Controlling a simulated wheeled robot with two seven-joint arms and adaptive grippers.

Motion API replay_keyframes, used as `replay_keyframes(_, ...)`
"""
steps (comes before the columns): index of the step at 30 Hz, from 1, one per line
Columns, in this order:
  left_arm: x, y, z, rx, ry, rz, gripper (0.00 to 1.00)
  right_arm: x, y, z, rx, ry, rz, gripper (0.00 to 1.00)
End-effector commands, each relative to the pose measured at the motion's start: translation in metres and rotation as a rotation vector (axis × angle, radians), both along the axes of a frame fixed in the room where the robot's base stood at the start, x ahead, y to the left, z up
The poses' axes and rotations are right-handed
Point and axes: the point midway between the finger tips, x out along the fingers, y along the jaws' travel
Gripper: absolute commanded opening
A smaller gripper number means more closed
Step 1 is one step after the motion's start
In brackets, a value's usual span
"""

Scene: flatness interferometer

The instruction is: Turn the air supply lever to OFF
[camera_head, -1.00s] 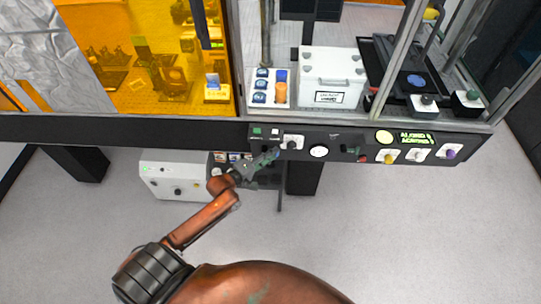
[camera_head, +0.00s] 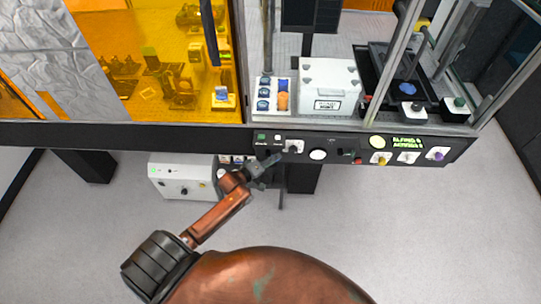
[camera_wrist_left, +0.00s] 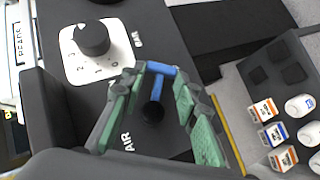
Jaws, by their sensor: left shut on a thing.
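The air supply lever (camera_wrist_left: 157,88) is a blue T-shaped handle on a dark round hub, next to the printed word AIR, in the left wrist view. My left gripper (camera_wrist_left: 156,76) has its green-padded fingers on either side of the lever and is shut on it near the crossbar. In the head view my left gripper (camera_head: 272,163) is at the lower left front of the black control panel (camera_head: 330,149), where it hides the lever. I cannot read the lever's ON or OFF mark. My right gripper is not in view.
A numbered black dial (camera_wrist_left: 92,38) on a white plate is close beside the lever. A round gauge (camera_head: 317,155) and several coloured knobs line the panel to the right. A white box unit (camera_head: 183,178) stands below left. Open floor lies in front.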

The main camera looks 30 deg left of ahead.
Motion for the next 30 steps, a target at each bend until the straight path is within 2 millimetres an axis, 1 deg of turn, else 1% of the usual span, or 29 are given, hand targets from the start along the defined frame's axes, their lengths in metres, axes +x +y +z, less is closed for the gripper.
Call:
replay_keyframes(1, 0.000, -0.001, 0.008, 0.026, 0.021, 0.001, 0.04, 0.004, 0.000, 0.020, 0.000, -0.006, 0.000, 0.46)
replay_keyframes(3, 0.000, 0.000, 0.007, 0.075, 0.050, 0.001, 0.04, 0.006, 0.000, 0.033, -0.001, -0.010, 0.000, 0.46)
replay_keyframes(9, -0.002, 0.001, 0.001, 0.217, 0.139, 0.000, 0.04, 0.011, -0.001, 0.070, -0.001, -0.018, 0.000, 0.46)
replay_keyframes(15, -0.004, 0.004, -0.004, 0.377, 0.238, -0.001, 0.04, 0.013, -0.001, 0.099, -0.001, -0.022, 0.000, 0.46)
replay_keyframes(21, -0.007, 0.008, -0.011, 0.537, 0.336, -0.003, 0.04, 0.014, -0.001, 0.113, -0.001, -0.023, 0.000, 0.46)
replay_keyframes(30, -0.011, 0.015, -0.016, 0.736, 0.456, -0.002, 0.04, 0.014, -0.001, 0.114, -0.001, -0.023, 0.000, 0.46)
